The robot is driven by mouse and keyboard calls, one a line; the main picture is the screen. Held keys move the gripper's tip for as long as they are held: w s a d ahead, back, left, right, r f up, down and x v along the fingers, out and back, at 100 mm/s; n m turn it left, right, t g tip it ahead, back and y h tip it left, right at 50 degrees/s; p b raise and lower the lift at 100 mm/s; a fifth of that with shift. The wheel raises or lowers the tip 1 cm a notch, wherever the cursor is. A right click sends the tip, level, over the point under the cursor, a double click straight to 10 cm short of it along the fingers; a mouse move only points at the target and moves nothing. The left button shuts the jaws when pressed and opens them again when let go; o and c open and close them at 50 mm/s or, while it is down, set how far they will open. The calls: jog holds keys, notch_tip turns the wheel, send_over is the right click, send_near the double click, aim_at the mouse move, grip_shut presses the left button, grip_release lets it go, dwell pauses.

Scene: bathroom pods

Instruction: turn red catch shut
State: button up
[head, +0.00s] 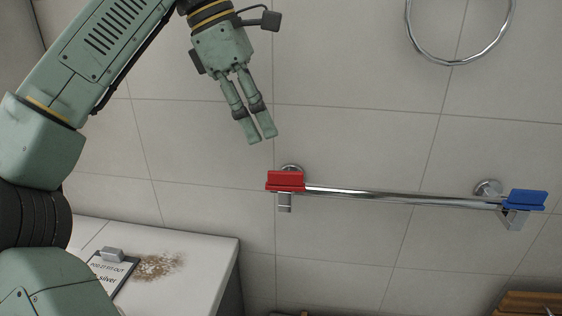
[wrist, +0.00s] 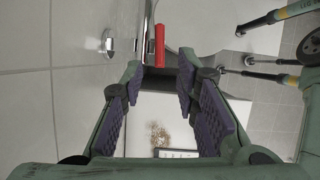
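The red catch (head: 285,181) is a flat red piece on the bracket at the left end of a chrome rail (head: 400,196) on the tiled wall. It lies roughly level, in line with the rail. In the wrist view the red catch (wrist: 160,46) shows as a narrow upright bar just beyond the fingertips. My gripper (head: 261,138) hangs above and slightly left of the catch, fingers pointing down. In the wrist view my gripper (wrist: 160,72) has a clear gap between its purple-padded fingers. It is empty and apart from the catch.
A blue catch (head: 525,199) sits at the rail's right end. A chrome ring (head: 459,58) is on the wall at upper right. A white counter (head: 205,263) with a clipboard (head: 111,272) and a brown stain is at lower left. Wooden slats (head: 530,303) show at lower right.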

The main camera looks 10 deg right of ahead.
aim_at(285, 172)
jog(key=x, duration=0.9)
jog(key=shift+f, duration=0.1)
grip_shut()
